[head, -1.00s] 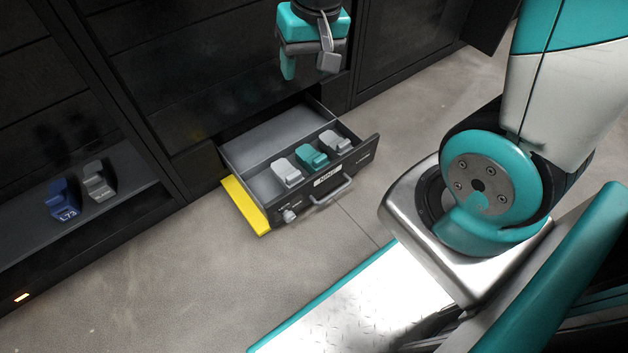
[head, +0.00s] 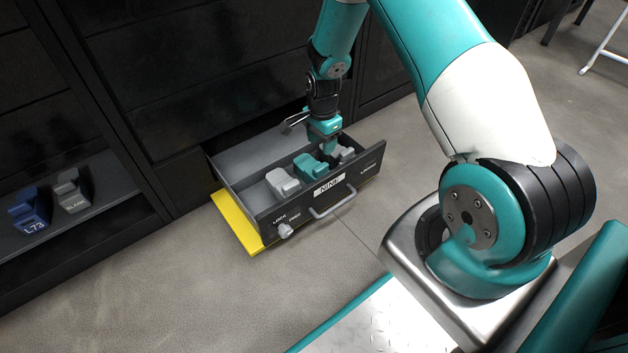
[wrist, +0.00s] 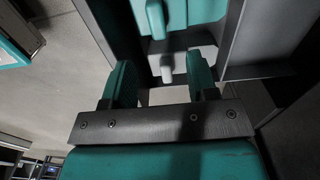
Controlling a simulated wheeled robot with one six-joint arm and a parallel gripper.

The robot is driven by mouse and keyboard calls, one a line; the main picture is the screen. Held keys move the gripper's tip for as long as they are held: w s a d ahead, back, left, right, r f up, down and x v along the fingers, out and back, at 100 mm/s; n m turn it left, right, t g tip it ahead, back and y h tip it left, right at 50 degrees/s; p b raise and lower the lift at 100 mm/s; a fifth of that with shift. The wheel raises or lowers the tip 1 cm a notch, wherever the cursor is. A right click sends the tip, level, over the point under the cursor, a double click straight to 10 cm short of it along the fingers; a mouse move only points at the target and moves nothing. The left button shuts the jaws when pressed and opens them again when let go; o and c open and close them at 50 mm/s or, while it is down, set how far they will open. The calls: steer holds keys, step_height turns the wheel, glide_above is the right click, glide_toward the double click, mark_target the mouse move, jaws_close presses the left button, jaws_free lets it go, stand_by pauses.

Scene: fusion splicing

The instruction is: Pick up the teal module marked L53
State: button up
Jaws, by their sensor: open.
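A teal module (head: 308,166) sits in the open drawer between two grey modules, one to its left (head: 282,182) and one to its right (head: 346,154). I cannot read a marking on it. My gripper (head: 324,146) reaches down into the drawer at the right side of the teal module. In the wrist view my gripper (wrist: 160,82) is open and holds nothing. The right grey module (wrist: 168,68) shows between and beyond the fingers, partly hidden by the right finger. The teal module (wrist: 176,14) lies farther off at the top edge.
The drawer's front panel (head: 350,180) carries a NINE label, a handle (head: 332,203) and a lock knob (head: 285,231). A yellow strip (head: 237,222) lies along its left side. A blue L73 module (head: 28,210) and a grey module (head: 71,191) stand on a shelf at left.

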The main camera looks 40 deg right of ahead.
mark_target(321, 166)
step_height(321, 166, down, 5)
steer(key=shift+b, duration=1.05)
steer(key=f+b, duration=0.4)
steer(key=f, duration=0.1)
steer(key=shift+s+a+f+b, duration=0.15)
steer(key=shift+s+b, duration=0.05)
steer(key=shift+b, duration=0.15)
jaws_close()
